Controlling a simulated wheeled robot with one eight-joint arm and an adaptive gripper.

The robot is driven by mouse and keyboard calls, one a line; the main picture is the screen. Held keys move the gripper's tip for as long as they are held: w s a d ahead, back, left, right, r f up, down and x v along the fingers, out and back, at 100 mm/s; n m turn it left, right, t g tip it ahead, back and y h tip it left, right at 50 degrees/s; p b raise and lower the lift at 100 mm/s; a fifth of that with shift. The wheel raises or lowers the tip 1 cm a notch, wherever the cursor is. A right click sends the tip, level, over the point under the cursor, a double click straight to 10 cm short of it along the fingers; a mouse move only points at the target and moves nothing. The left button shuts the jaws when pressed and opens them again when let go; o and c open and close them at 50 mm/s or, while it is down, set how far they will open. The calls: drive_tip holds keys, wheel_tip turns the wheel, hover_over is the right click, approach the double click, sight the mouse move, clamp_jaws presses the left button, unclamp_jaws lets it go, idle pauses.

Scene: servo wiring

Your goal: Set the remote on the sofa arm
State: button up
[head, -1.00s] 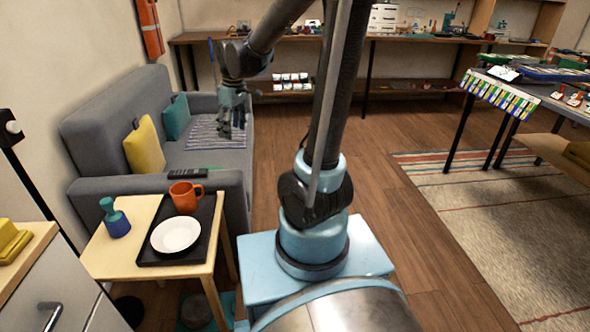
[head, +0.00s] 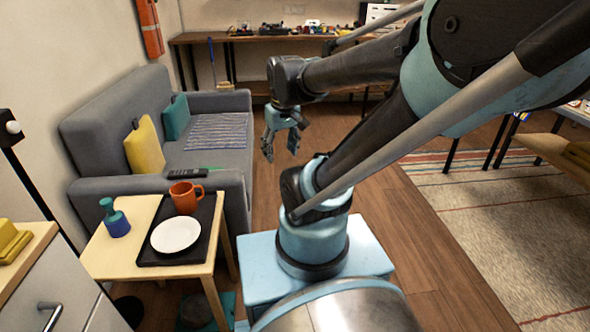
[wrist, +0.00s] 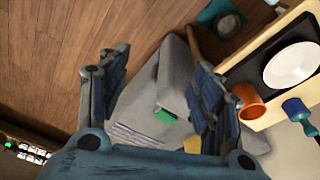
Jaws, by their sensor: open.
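The dark remote (head: 188,172) lies flat on the near arm (head: 215,180) of the grey sofa, close to a small green item. My gripper (head: 280,152) hangs in the air to the right of the sofa, apart from the remote, fingers pointing down. It is open and empty. In the wrist view the spread fingers (wrist: 158,75) show the grey sofa (wrist: 150,90) between and beyond them. I cannot make out the remote there; the right finger covers part of the sofa.
A small wooden table with a black tray (head: 205,235), orange mug (head: 186,197), white plate (head: 175,234) and blue-green bottle (head: 115,218) stands before the sofa arm. Yellow (head: 144,148) and teal (head: 176,118) cushions rest on the sofa. Wooden floor right of the sofa is clear.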

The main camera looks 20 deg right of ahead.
drive_tip(key=s+d+f+m, duration=0.3)
drive_tip(key=s+f, duration=0.1)
drive_tip(key=s, duration=0.2)
drive_tip(key=shift+d, duration=0.1)
idle(1.3)
